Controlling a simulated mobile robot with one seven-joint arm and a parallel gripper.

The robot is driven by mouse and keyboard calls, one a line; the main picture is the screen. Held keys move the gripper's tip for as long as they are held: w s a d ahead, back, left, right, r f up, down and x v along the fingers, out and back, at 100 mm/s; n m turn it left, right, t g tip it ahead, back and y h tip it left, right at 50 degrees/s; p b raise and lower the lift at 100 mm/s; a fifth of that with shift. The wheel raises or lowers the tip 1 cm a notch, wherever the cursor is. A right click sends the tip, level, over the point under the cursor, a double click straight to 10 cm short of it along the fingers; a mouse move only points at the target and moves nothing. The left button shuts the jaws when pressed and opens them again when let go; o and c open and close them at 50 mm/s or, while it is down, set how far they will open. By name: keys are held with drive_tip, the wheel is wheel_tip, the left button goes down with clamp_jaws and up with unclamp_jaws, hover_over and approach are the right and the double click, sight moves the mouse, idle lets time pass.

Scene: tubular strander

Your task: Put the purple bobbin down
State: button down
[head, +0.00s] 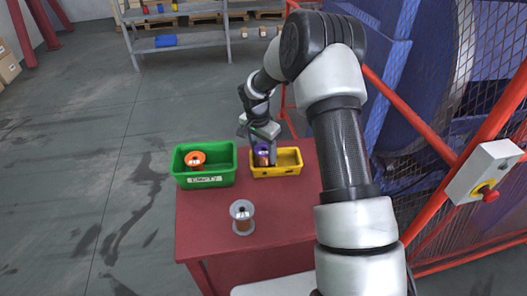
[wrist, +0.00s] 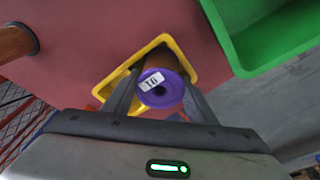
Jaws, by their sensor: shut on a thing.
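The purple bobbin (head: 262,155) is at the left part of the yellow bin (head: 289,160) in the head view. In the wrist view the purple bobbin (wrist: 160,88) shows its purple flange with a white label, and the yellow bin (wrist: 182,57) lies around and beyond it. My gripper (head: 262,150) points down over the yellow bin. In the wrist view my gripper (wrist: 158,98) has a finger on each side of the bobbin and is shut on it. Whether the bobbin touches the bin floor is hidden.
A green bin (head: 222,158) labelled "EMPTY" with an orange bobbin (head: 196,160) stands left of the yellow bin. A grey-flanged bobbin (head: 242,216) stands upright on the red table (head: 205,228). Red railing (head: 420,130) and an emergency-stop box (head: 484,170) are at the right.

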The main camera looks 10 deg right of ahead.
drive_tip(key=c, duration=0.8)
unclamp_jaws()
drive_tip(key=shift+o, duration=0.2)
